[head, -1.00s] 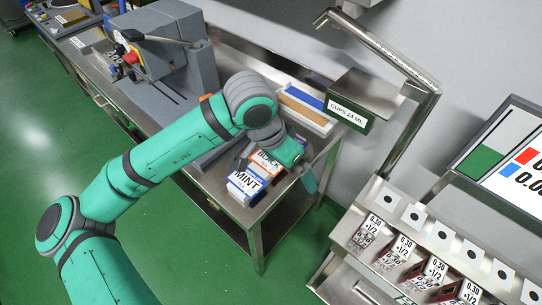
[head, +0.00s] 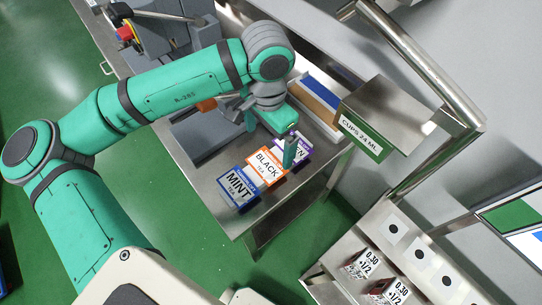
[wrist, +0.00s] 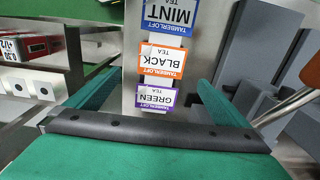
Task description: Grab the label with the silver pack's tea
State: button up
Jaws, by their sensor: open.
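Three tea labels lie in a row on the steel table: blue MINT (head: 238,187), orange BLACK (head: 266,167) and purple GREEN (head: 300,148). My gripper (head: 268,140) is open and empty above the table at the GREEN end, and one finger partly covers GREEN. In the wrist view the labels appear upside down. GREEN (wrist: 155,98) is nearest and lies between my open fingers (wrist: 155,90), with BLACK (wrist: 163,62) and MINT (wrist: 170,14) beyond. I cannot tell which tea belongs to a silver pack.
Small packs with red parts (head: 392,291) sit in a steel rack at lower right; their tea names are not readable. A steel box marked CUPS 24 ML (head: 385,110) and a pipe frame (head: 425,75) stand right of the table. A grey machine (head: 165,35) stands at the back.

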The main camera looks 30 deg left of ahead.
send_over(267, 165)
jog(key=f, duration=0.4)
jog(key=shift+w+d+f, duration=0.1)
jog(key=shift+d+f, duration=0.15)
jog(key=f, duration=0.4)
jog(key=shift+a+f, duration=0.2)
jog(key=shift+f, duration=0.3)
jog(key=shift+a, duration=0.15)
jog(key=shift+f, duration=0.25)
jog(key=c, duration=0.9)
